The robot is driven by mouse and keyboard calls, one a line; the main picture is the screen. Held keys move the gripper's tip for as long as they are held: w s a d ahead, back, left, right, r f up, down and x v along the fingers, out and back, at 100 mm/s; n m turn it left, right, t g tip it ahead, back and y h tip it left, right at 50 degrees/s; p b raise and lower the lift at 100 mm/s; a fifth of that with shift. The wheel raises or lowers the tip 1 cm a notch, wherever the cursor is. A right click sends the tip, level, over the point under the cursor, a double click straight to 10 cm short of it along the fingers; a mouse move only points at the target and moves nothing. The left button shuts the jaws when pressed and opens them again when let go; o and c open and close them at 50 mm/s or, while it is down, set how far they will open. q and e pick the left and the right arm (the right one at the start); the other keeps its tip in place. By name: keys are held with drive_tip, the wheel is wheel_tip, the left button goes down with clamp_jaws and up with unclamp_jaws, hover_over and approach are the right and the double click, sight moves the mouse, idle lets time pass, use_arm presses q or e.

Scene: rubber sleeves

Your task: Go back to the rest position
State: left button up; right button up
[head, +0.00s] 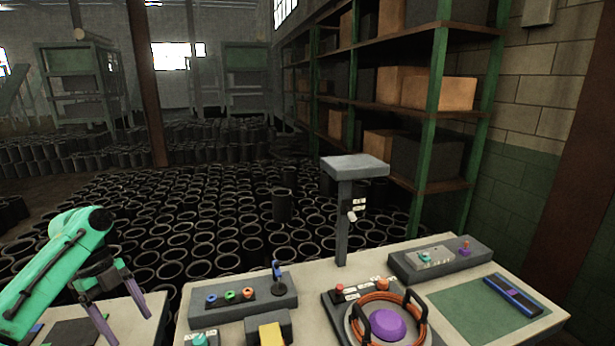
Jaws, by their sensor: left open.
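My left gripper (124,311) shows at the lower left on the end of the green arm. Its two purple fingers point down and stand apart, with nothing seen between them. It is over or beside a small pale table (140,318) at the left. My right gripper is not in the head view.
A pale workbench (310,268) fills the lower right. It bears a button box (243,296), a round device with a purple dome (387,325), a grey post (343,225), a switch box (440,257) and a green mat (475,310). Many black sleeves (200,215) cover the floor behind.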

use_arm(q)
drive_tip(key=d+f+n+y, duration=0.2)
drive_tip(key=d+f, duration=0.8)
drive_tip(key=f, duration=0.3)
drive_tip(key=s+d+f+n+t, duration=0.3)
drive_tip(key=s+d+f+n, duration=0.5)
drive_tip(key=d, duration=0.3)
drive_tip(key=s+a+r+n+t+y, duration=0.15)
drive_tip(key=s+a+r+n, duration=0.25)
drive_tip(key=s+n, duration=0.4)
wheel_tip(320, 180, down, 27)
drive_tip(key=s+n+b, duration=0.1)
drive_tip(key=b, duration=0.4)
drive_tip(key=s+a+f+g+b, duration=0.1)
drive_tip(key=s+a+f+b, duration=0.1)
drive_tip(key=s+f, duration=0.6)
drive_tip(key=s+a+f+g+b, duration=0.1)
drive_tip(key=s+a+f+b, duration=0.1)
drive_tip(key=s+f, duration=0.7)
wheel_tip(320, 180, down, 4)
drive_tip(key=shift+s+r+b, duration=0.2)
drive_tip(key=shift+s+b, duration=0.1)
drive_tip(key=shift+b, duration=0.15)
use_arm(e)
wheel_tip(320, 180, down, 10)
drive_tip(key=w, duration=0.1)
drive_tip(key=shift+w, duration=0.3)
